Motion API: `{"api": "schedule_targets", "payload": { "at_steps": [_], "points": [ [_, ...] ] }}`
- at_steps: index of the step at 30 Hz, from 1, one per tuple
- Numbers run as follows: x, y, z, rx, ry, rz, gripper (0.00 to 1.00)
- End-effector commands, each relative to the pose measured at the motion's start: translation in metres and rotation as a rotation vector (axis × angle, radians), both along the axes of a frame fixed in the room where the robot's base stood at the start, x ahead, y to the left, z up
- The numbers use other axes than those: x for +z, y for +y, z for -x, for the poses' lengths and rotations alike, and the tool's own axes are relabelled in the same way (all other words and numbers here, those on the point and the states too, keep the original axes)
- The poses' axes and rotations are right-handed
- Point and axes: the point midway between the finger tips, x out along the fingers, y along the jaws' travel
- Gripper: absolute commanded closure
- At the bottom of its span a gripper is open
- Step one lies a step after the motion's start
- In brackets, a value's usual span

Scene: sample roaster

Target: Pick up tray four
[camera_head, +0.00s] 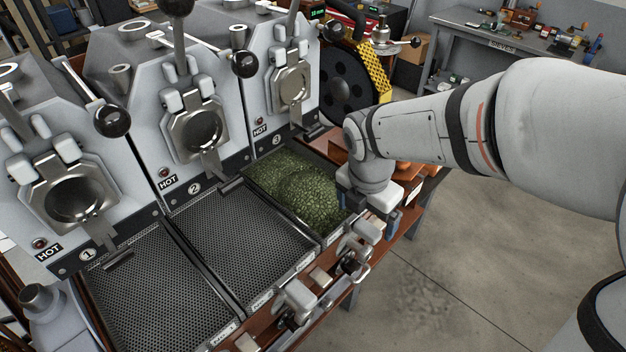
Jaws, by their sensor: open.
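Three trays lie side by side in front of the roaster units marked 1, 2 and 3. The left tray (150,290) and the middle tray (240,240) show bare perforated mesh. The right tray (262,172) holds a heap of green beans (305,188). Small labels on the front edges are too small to read surely, and I cannot make out a tray marked four. My gripper (372,212) points down at the right end of the bean tray, beside its front right corner. It is open; its fingertips are mostly hidden, and I see nothing held.
Roaster units marked HOT, such as unit 2 (193,130), stand behind the trays. Metal fittings (350,262) line the wooden front edge. Orange-brown parts (414,178) show behind my wrist. A black wheel with a yellow guard (374,72) stands behind. Open floor (480,235) lies right.

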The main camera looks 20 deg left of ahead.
Motion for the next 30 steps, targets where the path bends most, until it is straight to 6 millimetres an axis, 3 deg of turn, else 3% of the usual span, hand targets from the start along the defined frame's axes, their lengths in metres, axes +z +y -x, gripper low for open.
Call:
{"api": "schedule_targets", "payload": {
  "at_steps": [6, 15, 30],
  "points": [
    [-0.031, -0.003, -0.002, -0.003, 0.004, 0.004, 0.08],
    [-0.038, -0.003, -0.004, -0.004, 0.0, 0.0, 0.08],
    [-0.037, -0.003, -0.004, -0.006, 0.0, 0.0, 0.48]
  ]
}}
